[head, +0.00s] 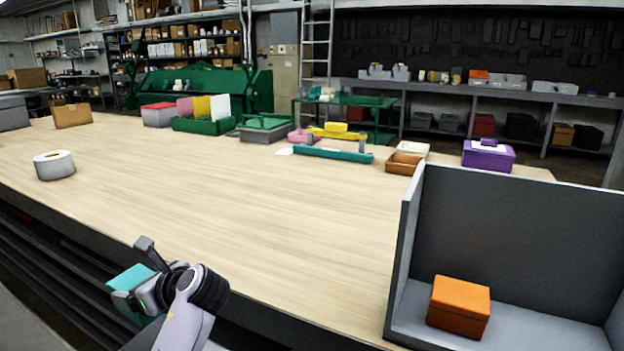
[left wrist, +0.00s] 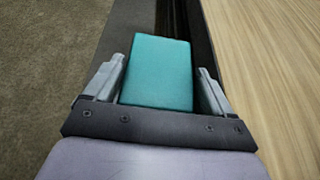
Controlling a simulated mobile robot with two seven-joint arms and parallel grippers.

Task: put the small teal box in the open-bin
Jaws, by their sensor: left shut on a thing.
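The small teal box (left wrist: 158,72) is between the fingers of my left gripper (left wrist: 160,85) in the left wrist view. The gripper is shut on it. In the head view the teal box (head: 131,283) shows at the lower left, partly hidden by my left gripper (head: 140,272), near the table's front edge. The open-bin (head: 404,250) is the grey open-fronted bin at the right of the table. An orange box (head: 459,306) sits on its floor. My right gripper is not in view.
The long wooden table (head: 250,200) has a wide clear middle. A tape roll (head: 54,165) stands at the left. A teal bar (head: 333,154), a brown tray (head: 404,163) and a purple box (head: 488,155) are farther back. The bin's left wall stands upright toward the table's middle.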

